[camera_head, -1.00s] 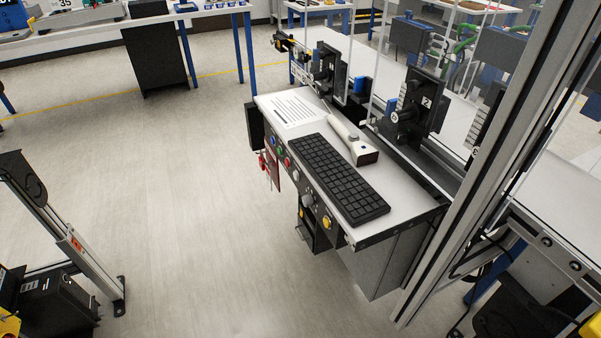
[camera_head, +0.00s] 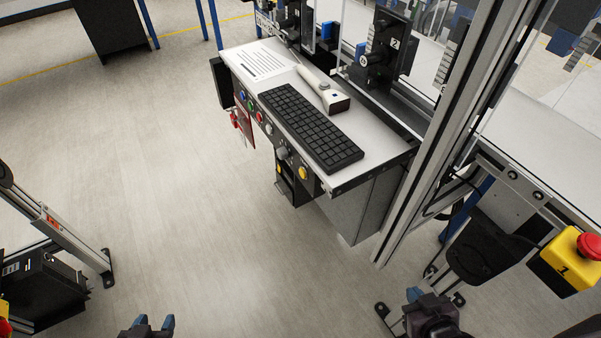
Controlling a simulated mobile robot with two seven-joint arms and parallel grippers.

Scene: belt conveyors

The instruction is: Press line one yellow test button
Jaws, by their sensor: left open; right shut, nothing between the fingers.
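A yellow button (camera_head: 303,172) sits at the right end of the dark front panel below the tabletop of the control desk. In the same row are a grey knob (camera_head: 282,153), a white button (camera_head: 268,129), a red button (camera_head: 259,116), a green button (camera_head: 250,105) and a blue button (camera_head: 242,95). My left gripper (camera_head: 154,322) shows at the bottom edge, open and empty, well below and left of the panel. My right gripper (camera_head: 414,294) is shut and empty at the bottom right, below and right of the yellow button. Neither touches the panel.
A yellow box with a red emergency button (camera_head: 588,246) is at far right. Floor left of the desk is clear.

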